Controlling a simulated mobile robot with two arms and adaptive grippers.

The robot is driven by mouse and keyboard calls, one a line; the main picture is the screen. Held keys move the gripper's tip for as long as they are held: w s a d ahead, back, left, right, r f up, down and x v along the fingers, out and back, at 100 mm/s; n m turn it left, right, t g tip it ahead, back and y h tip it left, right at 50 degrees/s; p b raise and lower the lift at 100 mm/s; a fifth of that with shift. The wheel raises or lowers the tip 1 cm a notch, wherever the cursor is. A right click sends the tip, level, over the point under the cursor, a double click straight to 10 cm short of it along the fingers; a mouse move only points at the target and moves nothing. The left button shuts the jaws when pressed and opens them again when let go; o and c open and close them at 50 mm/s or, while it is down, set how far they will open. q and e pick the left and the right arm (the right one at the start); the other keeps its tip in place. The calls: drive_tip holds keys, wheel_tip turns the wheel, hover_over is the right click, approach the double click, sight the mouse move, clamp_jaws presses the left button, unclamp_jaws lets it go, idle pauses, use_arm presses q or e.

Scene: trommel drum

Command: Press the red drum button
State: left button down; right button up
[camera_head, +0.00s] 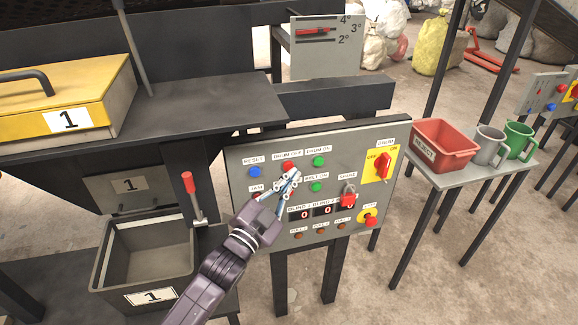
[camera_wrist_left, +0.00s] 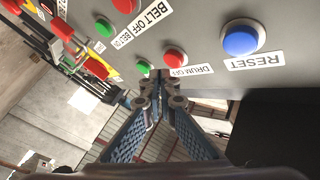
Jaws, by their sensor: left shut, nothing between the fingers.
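The red DRUM OFF button (camera_head: 288,166) is on the top row of the grey control panel (camera_head: 245,215), between the blue RESET button and the green DRUM ON button. My left gripper (camera_head: 292,175) is in front of the panel, its shut, empty fingertips showing just below this button. In the left wrist view, the red DRUM OFF button (camera_wrist_left: 174,58) is close to the fingertips (camera_wrist_left: 153,78). I cannot tell whether they touch. A red BELT OFF button (camera_wrist_left: 125,3) is at the top edge there. My right gripper is not in view.
Close by are the blue RESET button (camera_head: 255,172), green DRUM ON button (camera_head: 319,161) and green BELT ON button (camera_head: 316,187). A red padlock-like piece (camera_head: 348,199) and yellow-backed switch (camera_head: 381,165) are at the right. A lever (camera_head: 190,186) stands left of the panel.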

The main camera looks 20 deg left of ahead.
use_arm(q)
drive_tip(key=s+d, duration=0.1)
drive_tip(key=s+d+p, duration=0.1)
drive_tip(key=s, duration=0.2)
drive_tip(key=shift+s+d, duration=0.1)
drive_tip(key=shift+d, duration=0.3)
idle(0.8)
